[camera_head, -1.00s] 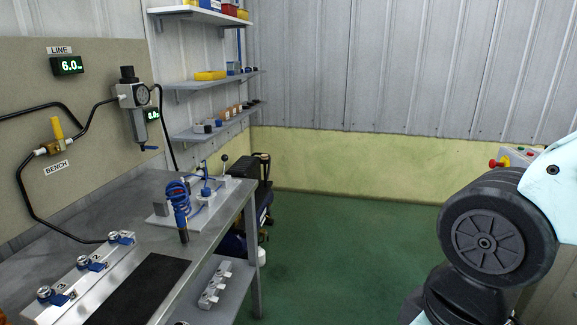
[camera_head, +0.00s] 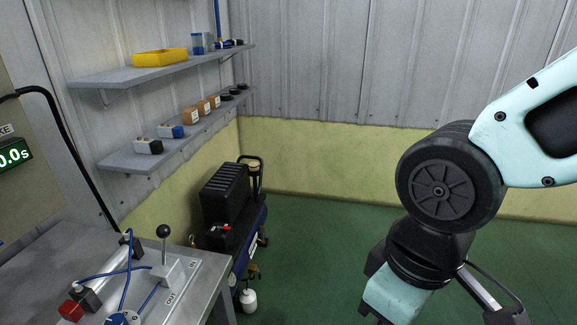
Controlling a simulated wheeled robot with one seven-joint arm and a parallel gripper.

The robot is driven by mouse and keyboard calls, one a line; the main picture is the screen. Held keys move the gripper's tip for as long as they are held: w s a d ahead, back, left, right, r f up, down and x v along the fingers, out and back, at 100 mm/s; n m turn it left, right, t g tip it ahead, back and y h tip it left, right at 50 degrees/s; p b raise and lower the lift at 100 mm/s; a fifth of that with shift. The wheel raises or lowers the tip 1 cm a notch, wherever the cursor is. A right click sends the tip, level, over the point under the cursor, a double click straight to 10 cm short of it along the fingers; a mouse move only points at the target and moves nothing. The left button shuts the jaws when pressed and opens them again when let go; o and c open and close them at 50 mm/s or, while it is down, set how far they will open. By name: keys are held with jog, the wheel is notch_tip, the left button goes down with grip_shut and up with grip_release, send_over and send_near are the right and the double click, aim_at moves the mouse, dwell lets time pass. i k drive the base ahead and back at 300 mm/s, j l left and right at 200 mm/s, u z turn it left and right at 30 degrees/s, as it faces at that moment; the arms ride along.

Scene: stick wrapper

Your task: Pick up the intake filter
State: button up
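I cannot tell for certain which thing is the intake filter. Small round black pieces (camera_head: 228,97) lie on the lower wall shelf toward its far end. A black and blue compressor (camera_head: 228,195) stands on the floor beyond the bench, with a small tan-topped round part (camera_head: 255,166) near its handle. Both candidates are too small to tell. My arm fills the right side of the view, well apart from the shelf and the compressor. My gripper's fingertips do not show.
The metal bench (camera_head: 205,275) at lower left carries a lever valve (camera_head: 168,262) and blue tubing. The upper shelf (camera_head: 165,72) holds a yellow tray (camera_head: 160,57). The lower shelf (camera_head: 150,158) holds small boxes. The green floor (camera_head: 320,245) between compressor and arm is open.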

aim_at(254, 166)
jog(key=i+l+u, duration=0.1)
jog(key=i+u, duration=0.15)
jog(key=i, duration=0.15)
jog(key=i+l+u, duration=0.25)
jog(key=i+u, duration=0.1)
jog(key=u, duration=0.25)
jog(key=i+l+u, duration=0.15)
jog(key=u, duration=0.2)
jog(key=l+u, duration=0.15)
jog(key=u, duration=0.2)
jog(key=i+l+u, duration=0.25)
jog(key=l, duration=0.4)
jog(key=l+u, duration=0.25)
jog(key=l, duration=0.4)
jog(key=i+l+u, duration=0.1)
jog(key=l+u, duration=0.15)
jog(key=l, duration=1.2)
